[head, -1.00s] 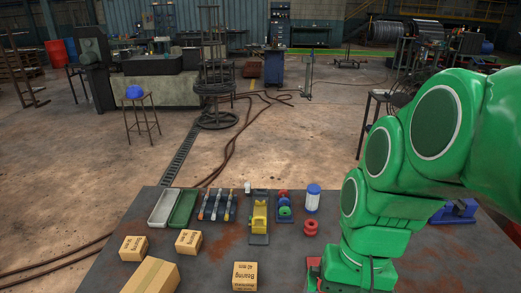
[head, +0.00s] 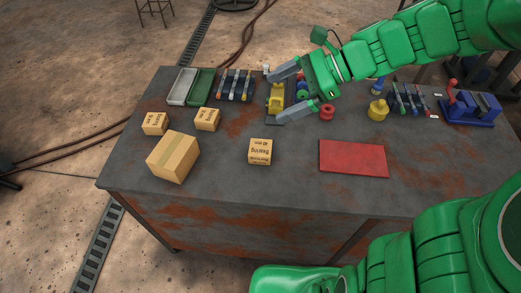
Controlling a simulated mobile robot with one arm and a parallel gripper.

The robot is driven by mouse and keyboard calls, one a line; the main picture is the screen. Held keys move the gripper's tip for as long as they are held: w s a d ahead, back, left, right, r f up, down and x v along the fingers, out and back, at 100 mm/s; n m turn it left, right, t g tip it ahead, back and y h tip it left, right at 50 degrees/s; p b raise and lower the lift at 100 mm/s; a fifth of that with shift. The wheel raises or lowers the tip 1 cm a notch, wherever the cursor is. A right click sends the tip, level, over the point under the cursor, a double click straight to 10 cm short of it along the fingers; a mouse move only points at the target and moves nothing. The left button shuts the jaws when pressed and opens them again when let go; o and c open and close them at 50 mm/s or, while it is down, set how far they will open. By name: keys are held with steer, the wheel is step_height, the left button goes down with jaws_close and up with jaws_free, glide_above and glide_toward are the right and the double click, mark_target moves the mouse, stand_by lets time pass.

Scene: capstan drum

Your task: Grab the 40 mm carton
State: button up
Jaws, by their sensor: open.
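The 40 mm carton (head: 260,151) is a small tan box marked "Bearing 40 mm", standing on the dark, rust-stained table (head: 225,190) near its middle. My gripper (head: 274,97) is open, its two grey fingers pointing left above the back of the table. It is apart from the carton, beyond it and slightly to the right. A yellow device (head: 276,97) shows between the fingers; I cannot tell the height gap.
Two similar small cartons (head: 155,123) (head: 207,119) and a larger taped box (head: 173,156) stand to the left. A red mat (head: 353,159) lies to the right. Trays, tools, a red spool (head: 327,111) and a blue vise (head: 468,110) line the back. Table around the carton is clear.

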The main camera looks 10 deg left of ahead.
steer(key=w+m+t+y, duration=0.2)
steer(key=w+m, duration=0.2)
steer(key=w, duration=0.3)
glide_toward(264, 148)
steer(key=x, duration=0.4)
steer(key=shift+w+a+f, duration=0.1)
steer(key=shift+a+f, duration=0.05)
steer(key=shift+f, duration=0.1)
steer(key=shift+x, duration=3.9)
steer(key=shift+a+r, duration=0.1)
steer(key=shift+r, duration=0.05)
steer(key=c, duration=1.1)
steer(key=shift+r, duration=5)
